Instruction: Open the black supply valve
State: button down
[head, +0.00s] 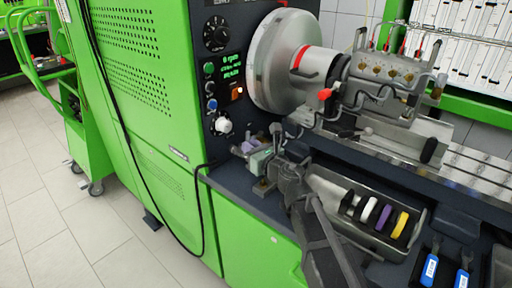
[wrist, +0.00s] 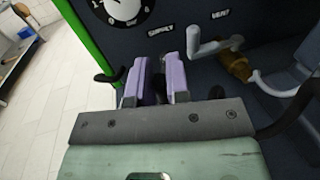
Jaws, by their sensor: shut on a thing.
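The black supply valve shows in the wrist view as a dark handle end (wrist: 108,77) to the left of my fingers, below the "SUPPLY" label, with dark material between the fingers. My gripper (wrist: 158,76) has two purple fingers, shut on the black supply valve near the dark panel. The fingers and the gripper body hide most of the valve, so its handle angle is hard to tell. In the head view my gripper (head: 246,147) is low at the front panel of the green machine, and the valve cannot be made out there.
A grey-handled valve (wrist: 215,46) with a brass body (wrist: 237,66) sits close right of my fingers, by a second label. A tray (head: 345,222) with coloured rings lies right of my arm. A black cable (head: 201,215) hangs left.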

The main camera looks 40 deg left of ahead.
jog(key=c, duration=1.1)
grip_release()
jog(key=shift+a, duration=0.1)
jog(key=shift+r, duration=0.1)
notch_tip(320, 180, up, 20)
jog(key=p, duration=2)
jog(key=shift+c, duration=0.3)
